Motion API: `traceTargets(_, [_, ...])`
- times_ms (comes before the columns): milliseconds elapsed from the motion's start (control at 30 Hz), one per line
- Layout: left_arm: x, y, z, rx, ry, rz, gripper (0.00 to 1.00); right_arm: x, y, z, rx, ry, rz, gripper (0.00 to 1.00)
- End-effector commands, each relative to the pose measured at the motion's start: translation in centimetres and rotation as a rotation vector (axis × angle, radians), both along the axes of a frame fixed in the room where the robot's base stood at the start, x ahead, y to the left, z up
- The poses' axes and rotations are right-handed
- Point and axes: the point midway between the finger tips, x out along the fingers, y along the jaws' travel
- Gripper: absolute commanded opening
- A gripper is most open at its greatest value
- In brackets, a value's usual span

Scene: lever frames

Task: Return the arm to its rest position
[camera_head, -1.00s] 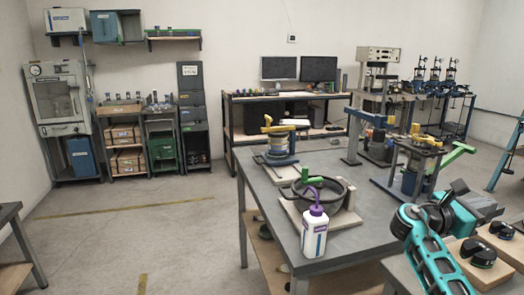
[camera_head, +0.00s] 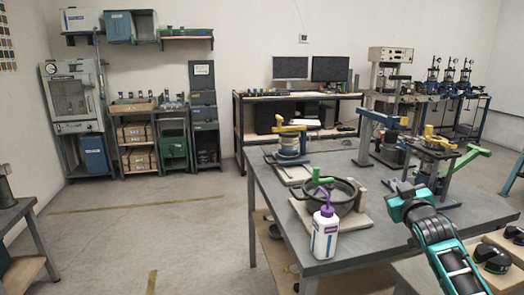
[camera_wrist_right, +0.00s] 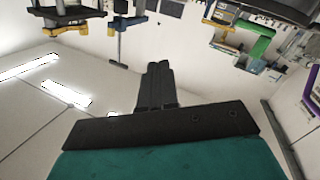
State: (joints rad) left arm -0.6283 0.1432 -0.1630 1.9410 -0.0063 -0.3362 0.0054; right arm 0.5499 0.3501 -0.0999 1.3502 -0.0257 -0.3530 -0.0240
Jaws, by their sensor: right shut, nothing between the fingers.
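My right arm comes in from the lower right in the head view, teal and black. Its gripper (camera_head: 398,186) points up and to the left, in front of the right part of the grey workbench (camera_head: 385,238). In the right wrist view the two dark fingers (camera_wrist_right: 157,85) are together with nothing between them. That view shows the room upside down, with wall and ceiling lights beyond the fingers. My left gripper is in neither view.
On the workbench are a white bottle with a purple top (camera_head: 325,232), a dark ring fixture (camera_head: 345,190), a yellow-topped device (camera_head: 291,140) and a stand with a yellow handle (camera_head: 438,143). Black knobs on wooden blocks (camera_head: 492,257) lie at lower right.

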Motion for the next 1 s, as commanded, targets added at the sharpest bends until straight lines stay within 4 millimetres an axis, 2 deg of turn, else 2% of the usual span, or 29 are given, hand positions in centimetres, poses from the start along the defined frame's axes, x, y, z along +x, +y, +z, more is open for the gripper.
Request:
traceTargets(33, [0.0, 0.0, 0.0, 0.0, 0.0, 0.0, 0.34, -0.3, 0.8, -0.7, 0.071, -0.015, 0.024, 0.0])
traceTargets(100, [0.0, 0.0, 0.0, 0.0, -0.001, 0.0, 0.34, -1.8, 2.0, -4.0, 0.064, 0.033, 0.04, 0.0])
traceTargets(167, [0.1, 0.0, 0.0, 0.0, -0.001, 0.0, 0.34, -3.0, 3.1, -6.2, 0.07, 0.063, 0.055, 0.0])
traceTargets(367, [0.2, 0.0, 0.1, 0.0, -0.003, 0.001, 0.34, -8.8, 6.8, -14.3, 0.103, 0.182, 0.107, 0.0])
traceTargets(467, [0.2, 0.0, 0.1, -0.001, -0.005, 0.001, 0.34, -13.2, 9.1, -18.6, 0.133, 0.256, 0.135, 0.0])
traceTargets(600, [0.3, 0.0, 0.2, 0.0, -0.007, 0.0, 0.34, -20.4, 12.2, -23.8, 0.188, 0.363, 0.167, 0.0])
traceTargets(700, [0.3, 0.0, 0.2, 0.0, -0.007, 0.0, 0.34, -25.8, 14.1, -26.5, 0.232, 0.438, 0.182, 0.0])
traceTargets(800, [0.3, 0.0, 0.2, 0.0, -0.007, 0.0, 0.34, -30.6, 15.6, -28.2, 0.272, 0.501, 0.189, 0.0])
traceTargets(900, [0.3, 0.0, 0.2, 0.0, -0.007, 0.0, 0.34, -34.2, 16.6, -29.0, 0.305, 0.548, 0.19, 0.0])
traceTargets(1000, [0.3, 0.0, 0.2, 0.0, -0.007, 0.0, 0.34, -36.5, 17.2, -29.4, 0.326, 0.578, 0.188, 0.0])
